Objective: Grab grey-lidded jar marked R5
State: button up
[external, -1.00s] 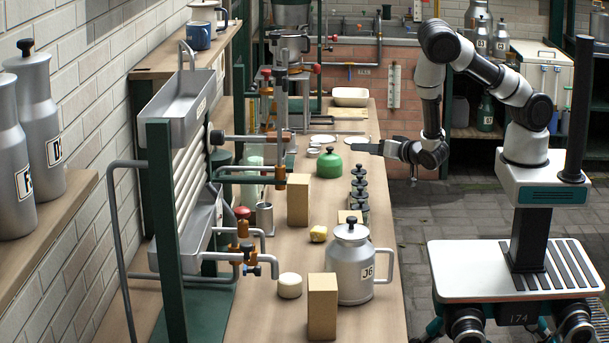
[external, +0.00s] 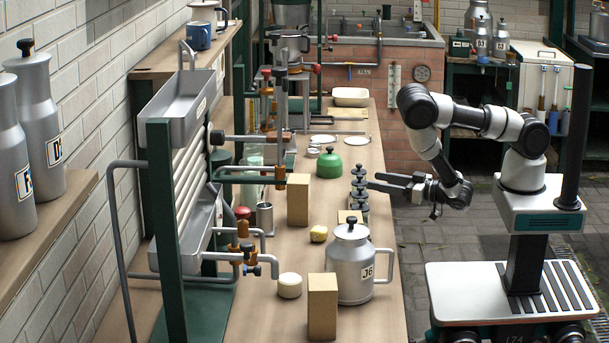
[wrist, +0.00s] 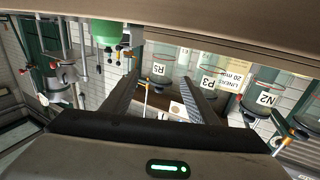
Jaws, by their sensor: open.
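The jar marked R5 (wrist: 158,69) shows upside down in the wrist view, with its label facing me, between the two fingers of my gripper (wrist: 162,76).
Neighbouring jars P3 (wrist: 208,82) and N2 (wrist: 262,98) stand close by. A green vessel (external: 329,164) is behind the row. A large grey can marked J6 (external: 350,266), a tan block (external: 298,200) and a yellow lump (external: 318,234) are nearby on the bench (external: 255,315).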

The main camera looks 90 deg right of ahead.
aim_at(365, 178)
jog(key=b+x, duration=0.1)
jog(key=x, duration=0.4)
jog(key=shift+b, duration=0.3)
jog(key=shift+x, duration=2.95)
jog(key=shift+a, duration=0.15)
jog(key=c, duration=1.2)
jog(key=shift+r, duration=0.1)
